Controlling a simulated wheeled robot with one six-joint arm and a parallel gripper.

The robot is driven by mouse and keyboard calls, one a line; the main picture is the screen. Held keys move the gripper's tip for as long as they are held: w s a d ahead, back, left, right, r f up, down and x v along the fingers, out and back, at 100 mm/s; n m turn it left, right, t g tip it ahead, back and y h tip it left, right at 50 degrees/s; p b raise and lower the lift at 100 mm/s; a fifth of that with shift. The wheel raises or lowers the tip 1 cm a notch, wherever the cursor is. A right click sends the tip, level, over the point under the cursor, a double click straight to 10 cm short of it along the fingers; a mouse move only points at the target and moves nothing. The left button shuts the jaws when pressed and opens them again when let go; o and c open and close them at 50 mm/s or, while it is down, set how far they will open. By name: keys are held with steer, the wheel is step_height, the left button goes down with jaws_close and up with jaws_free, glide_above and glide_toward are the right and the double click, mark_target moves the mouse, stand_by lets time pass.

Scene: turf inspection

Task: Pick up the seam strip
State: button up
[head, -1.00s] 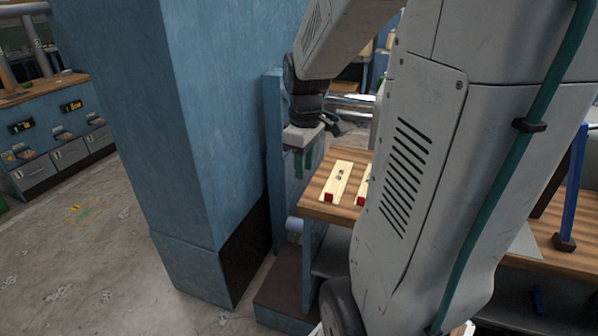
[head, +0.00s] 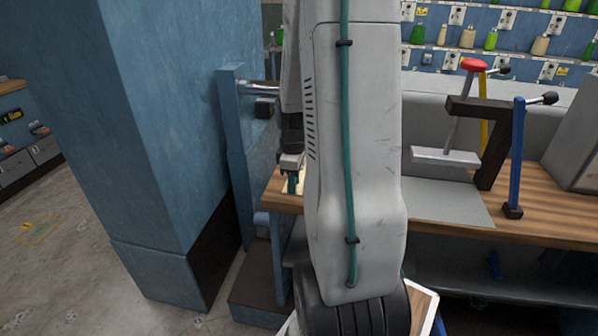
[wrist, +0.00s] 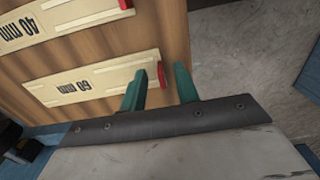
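Two pale flat wooden pieces lie on the bench in the wrist view, one marked "60 mm" (wrist: 95,82) and one marked "40 mm" (wrist: 62,20). Each has a red end piece near the bench edge. Nothing I see is labelled as the seam strip, so I cannot tell which piece it is. My gripper (wrist: 160,68) is open, with its two green fingers apart. The red end (wrist: 160,75) of the 60 mm piece shows between them; contact is not visible. In the head view my gripper (head: 292,183) is over the bench's left end, partly hidden by my arm.
The wooden bench (head: 548,218) runs right, with a grey plate (head: 445,203), a dark frame (head: 492,150) and a blue post (head: 517,150). A large blue pillar (head: 150,140) stands left. Shelves of spools (head: 490,40) are behind. Floor at left is clear.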

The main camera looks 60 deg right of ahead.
steer(key=shift+f, duration=0.1)
steer(key=shift+c, duration=0.3)
jaws_close()
